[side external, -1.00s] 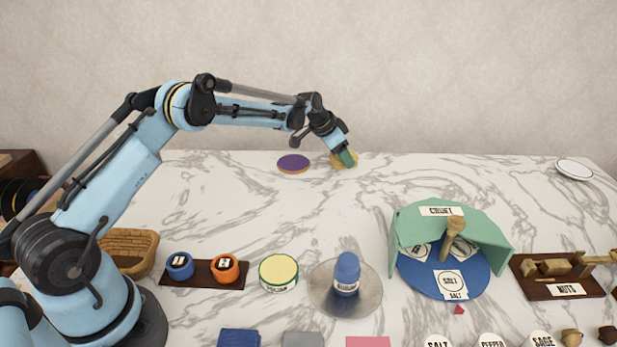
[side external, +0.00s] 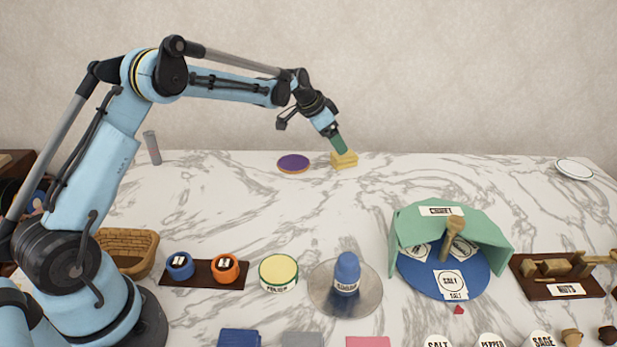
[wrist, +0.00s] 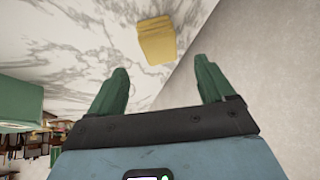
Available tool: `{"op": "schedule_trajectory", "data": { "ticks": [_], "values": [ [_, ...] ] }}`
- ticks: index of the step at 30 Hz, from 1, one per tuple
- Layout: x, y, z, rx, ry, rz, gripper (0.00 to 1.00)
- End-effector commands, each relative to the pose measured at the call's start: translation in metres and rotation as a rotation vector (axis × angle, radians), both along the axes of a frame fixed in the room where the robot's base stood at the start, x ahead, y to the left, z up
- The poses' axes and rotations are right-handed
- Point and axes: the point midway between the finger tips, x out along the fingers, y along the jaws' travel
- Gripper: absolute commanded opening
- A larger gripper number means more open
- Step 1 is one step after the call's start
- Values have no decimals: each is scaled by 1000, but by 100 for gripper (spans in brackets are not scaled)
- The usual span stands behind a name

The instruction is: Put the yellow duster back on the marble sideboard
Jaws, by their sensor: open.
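The yellow duster (side external: 345,160) is a small folded block lying on the marble sideboard (side external: 220,210) near its back edge. It also shows in the wrist view (wrist: 156,40), beyond my fingertips, with a visible gap. My gripper (side external: 339,145) has green fingers and stands just above the duster in the side view. In the wrist view my gripper (wrist: 160,80) is open, its two fingers wide apart with nothing between them.
A purple and orange disc (side external: 293,163) lies left of the duster. A green screen (side external: 480,225) on a blue round mat, a blue bottle (side external: 347,275) on a round tray and a yellow-topped tin (side external: 279,272) stand nearer the front.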

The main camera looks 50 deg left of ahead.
Motion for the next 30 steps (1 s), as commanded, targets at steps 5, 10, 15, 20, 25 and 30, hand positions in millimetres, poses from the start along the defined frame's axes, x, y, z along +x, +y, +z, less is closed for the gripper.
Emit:
{"op": "schedule_trajectory", "data": {
  "ticks": [5,10,15,20,25,30],
  "values": [
    [-15,4,25,0,0,0,82],
    [-24,6,40,-1,0,-1,82],
    [-30,5,49,-1,0,4,82],
    [-50,-12,70,-5,2,35,82],
    [-93,-39,97,-13,5,96,82],
    [-141,-63,114,-25,1,159,82]
  ]
}}
